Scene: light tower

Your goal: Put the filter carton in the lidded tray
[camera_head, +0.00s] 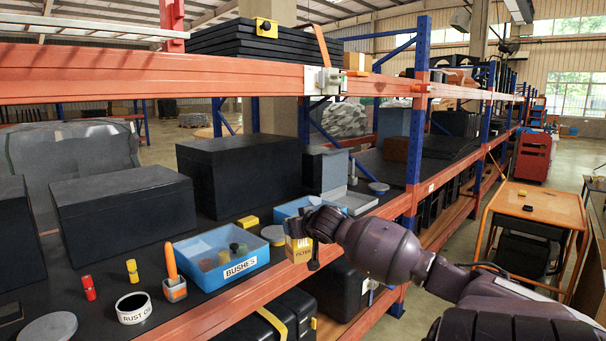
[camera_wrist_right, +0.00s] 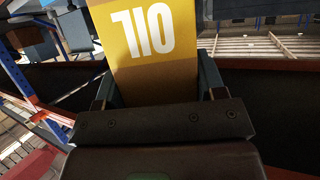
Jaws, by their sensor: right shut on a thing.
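The filter carton (camera_head: 299,249) is yellow and white with "FILTER" lettering. My right gripper (camera_head: 314,226) is shut on it at the shelf's front edge, partly covering it. In the right wrist view the carton (camera_wrist_right: 150,45) stands between the fingers, with upside-down "OIL" lettering. A blue tray (camera_head: 284,211) lies just behind the gripper, with a pale grey flat piece (camera_head: 352,201) to its right. The gripper hides part of both, and I cannot tell if the flat piece is the tray's lid. My left gripper is not in view.
A blue tray marked BUSHES (camera_head: 222,266) stands left of the carton. A round grey tin (camera_head: 273,235) lies between them. Large black boxes (camera_head: 240,175) stand behind. The orange shelf beam (camera_head: 250,297) runs along the front, and another beam (camera_head: 180,75) crosses above.

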